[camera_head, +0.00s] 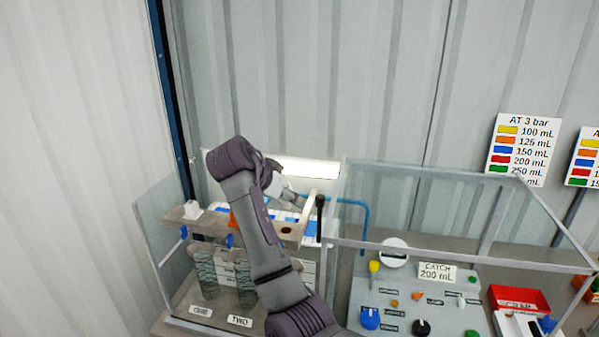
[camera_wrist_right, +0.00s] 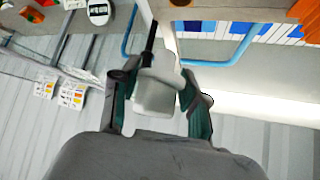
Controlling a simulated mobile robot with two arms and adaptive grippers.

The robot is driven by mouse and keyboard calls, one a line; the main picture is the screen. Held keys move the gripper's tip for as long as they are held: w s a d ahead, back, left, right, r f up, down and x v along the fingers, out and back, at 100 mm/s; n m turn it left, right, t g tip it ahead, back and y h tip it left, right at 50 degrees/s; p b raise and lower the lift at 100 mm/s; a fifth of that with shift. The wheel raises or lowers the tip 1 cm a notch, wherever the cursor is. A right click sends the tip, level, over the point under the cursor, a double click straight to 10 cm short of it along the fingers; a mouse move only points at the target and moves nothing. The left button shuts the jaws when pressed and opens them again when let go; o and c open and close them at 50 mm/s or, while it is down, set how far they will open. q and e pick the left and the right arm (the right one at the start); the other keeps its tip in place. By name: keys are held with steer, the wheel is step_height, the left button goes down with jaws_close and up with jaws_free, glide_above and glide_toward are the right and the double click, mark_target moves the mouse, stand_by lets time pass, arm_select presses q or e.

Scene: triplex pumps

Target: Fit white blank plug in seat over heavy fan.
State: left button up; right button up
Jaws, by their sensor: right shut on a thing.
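My right gripper (camera_wrist_right: 160,98) is shut on a white blocky piece, the white blank plug (camera_wrist_right: 154,96), seen between its two fingers in the right wrist view. In the head view my right arm reaches up from the bottom, and its gripper (camera_head: 297,199) is above the right end of a beige shelf (camera_head: 290,229). That end of the shelf has a dark round hole. The plug is apart from the shelf in the wrist view. I cannot read which label names the heavy fan. My left gripper is not in view.
Clear panels (camera_head: 155,245) and a frame rail (camera_head: 440,258) surround the rig. A blue pipe (camera_head: 366,225) and a dark upright lever (camera_head: 320,214) stand close right of the gripper. A knob panel (camera_head: 400,300) and red tray (camera_head: 519,299) lie right. Coiled cylinders (camera_head: 206,273) hang left.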

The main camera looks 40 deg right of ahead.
mark_target(292, 225)
steer(key=shift+d+r, duration=0.1)
steer(key=shift+r, duration=0.05)
steer(key=shift+a+r, duration=0.2)
steer(key=shift+a, duration=0.55)
steer(key=shift+d+f, duration=0.15)
steer(key=shift+d, duration=0.05)
steer(key=shift+d+f, duration=0.15)
steer(key=shift+f, duration=0.2)
steer(key=shift+a+f+b, duration=0.2)
steer(key=shift+f+b, duration=0.75)
steer(key=shift+f, duration=0.6)
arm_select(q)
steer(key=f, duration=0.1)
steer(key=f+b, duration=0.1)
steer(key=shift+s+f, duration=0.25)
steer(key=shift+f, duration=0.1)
arm_select(e)
step_height(292, 225, down, 2)
steer(key=shift+d, duration=0.1)
arm_select(q)
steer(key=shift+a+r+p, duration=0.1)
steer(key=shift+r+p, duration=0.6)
steer(key=shift+p, duration=0.1)
arm_select(e)
steer(key=shift+s+r, duration=0.1)
arm_select(q)
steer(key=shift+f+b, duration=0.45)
steer(key=shift+b, duration=0.05)
arm_select(e)
steer(key=shift+f, duration=1.05)
